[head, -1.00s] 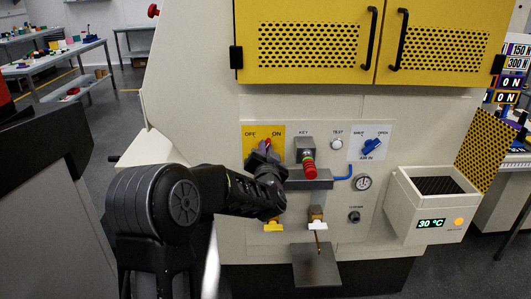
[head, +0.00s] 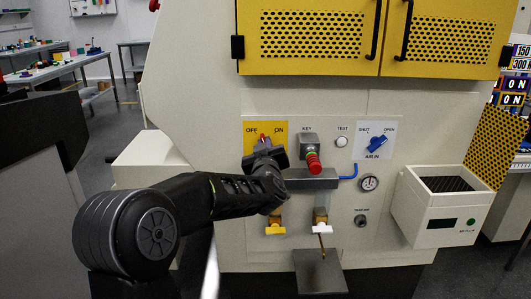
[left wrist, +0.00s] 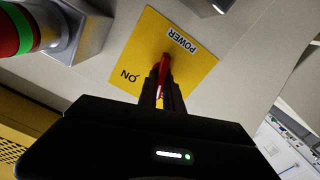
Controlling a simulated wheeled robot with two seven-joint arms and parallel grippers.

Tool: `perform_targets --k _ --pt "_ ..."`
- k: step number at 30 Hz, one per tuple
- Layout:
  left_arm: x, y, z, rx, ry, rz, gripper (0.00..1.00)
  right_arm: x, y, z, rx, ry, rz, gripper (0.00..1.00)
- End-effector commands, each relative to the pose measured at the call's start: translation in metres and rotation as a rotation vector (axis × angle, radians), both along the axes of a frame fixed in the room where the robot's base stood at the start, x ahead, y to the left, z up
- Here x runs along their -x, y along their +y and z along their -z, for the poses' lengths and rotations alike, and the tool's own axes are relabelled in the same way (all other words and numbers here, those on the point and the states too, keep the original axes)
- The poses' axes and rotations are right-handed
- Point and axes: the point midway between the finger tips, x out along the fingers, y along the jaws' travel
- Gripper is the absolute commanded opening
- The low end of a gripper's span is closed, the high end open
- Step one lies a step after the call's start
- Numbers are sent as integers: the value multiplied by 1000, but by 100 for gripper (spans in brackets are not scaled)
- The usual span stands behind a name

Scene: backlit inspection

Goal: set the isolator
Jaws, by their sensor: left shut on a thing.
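The isolator is a yellow plate (head: 281,142) marked OFF at its left and ON at its right, with a red handle (head: 262,137). My left gripper (head: 263,148) is shut on this handle and covers much of it. The handle's red tip shows between the OFF and ON marks; its exact setting is hard to tell. In the left wrist view the red handle (left wrist: 166,63) stands between the fingers (left wrist: 163,80), on the yellow plate (left wrist: 140,50) with POWER and ON showing. The OFF mark is hidden there. My right gripper is out of view.
Right of the isolator are a red and green key grip (head: 313,162), a blue air valve (head: 377,143) and a gauge (head: 369,183). Below are a yellow tap (head: 275,229) and a white-handled tap (head: 321,227). A cream box (head: 408,207) with dark display and green light juts out at right.

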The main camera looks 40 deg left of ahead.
Motion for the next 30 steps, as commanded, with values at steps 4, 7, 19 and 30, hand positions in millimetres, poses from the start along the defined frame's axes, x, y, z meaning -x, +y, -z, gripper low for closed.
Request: perform_targets --k 4,7,19,30 --pt "1 0 5 106 -81 1 0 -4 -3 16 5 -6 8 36" --pt "1 1 4 173 -132 1 0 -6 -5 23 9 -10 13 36" --pt "2 2 4 336 -255 0 0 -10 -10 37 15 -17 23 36" --pt "2 2 3 358 -269 0 0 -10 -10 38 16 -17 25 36"
